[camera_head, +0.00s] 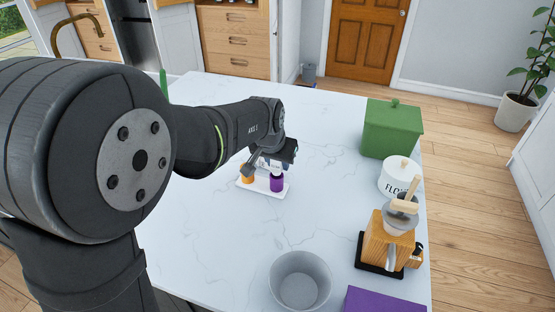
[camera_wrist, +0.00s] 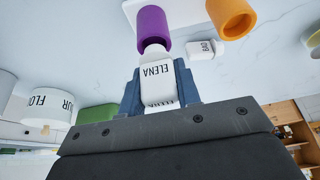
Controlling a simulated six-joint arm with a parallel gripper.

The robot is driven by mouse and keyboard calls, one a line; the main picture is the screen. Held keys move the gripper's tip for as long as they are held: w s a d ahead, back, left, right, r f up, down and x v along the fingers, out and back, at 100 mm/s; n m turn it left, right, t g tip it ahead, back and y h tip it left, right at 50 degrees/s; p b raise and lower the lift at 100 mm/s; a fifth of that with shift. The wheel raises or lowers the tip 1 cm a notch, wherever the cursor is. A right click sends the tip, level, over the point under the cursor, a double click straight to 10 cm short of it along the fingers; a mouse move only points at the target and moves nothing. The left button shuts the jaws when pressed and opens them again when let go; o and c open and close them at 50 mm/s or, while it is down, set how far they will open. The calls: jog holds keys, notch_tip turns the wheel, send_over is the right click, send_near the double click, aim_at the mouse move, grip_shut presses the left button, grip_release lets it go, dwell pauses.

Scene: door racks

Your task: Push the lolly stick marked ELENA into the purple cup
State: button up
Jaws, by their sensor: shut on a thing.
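The white lolly stick marked ELENA (camera_wrist: 157,72) is between the two blue-grey fingers of my gripper (camera_wrist: 160,88). Its narrower end points at the mouth of the purple cup (camera_wrist: 152,25) and overlaps it in the wrist view; I cannot tell how far in it reaches. In the head view the purple cup (camera_head: 276,183) stands at the right of a white tray (camera_head: 264,190), with my gripper (camera_head: 278,158) just above and behind it. There the stick is mostly hidden by my gripper.
An orange cup (camera_head: 247,176) stands on the same tray, left of the purple one. A second white tag (camera_wrist: 204,48) lies near it in the wrist view. A grey bowl (camera_head: 300,280), flour jar (camera_head: 398,177) and green box (camera_head: 391,130) stand clear of the tray.

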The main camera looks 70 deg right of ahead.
jog(key=shift+f, duration=0.85)
jog(key=o, duration=1.1)
jog(key=shift+r, duration=0.1)
jog(key=v, duration=1.7)
jog(key=shift+r, duration=0.15)
jog(key=x, duration=1.7)
jog(key=shift+f, duration=0.3)
jog(key=shift+r, duration=0.15)
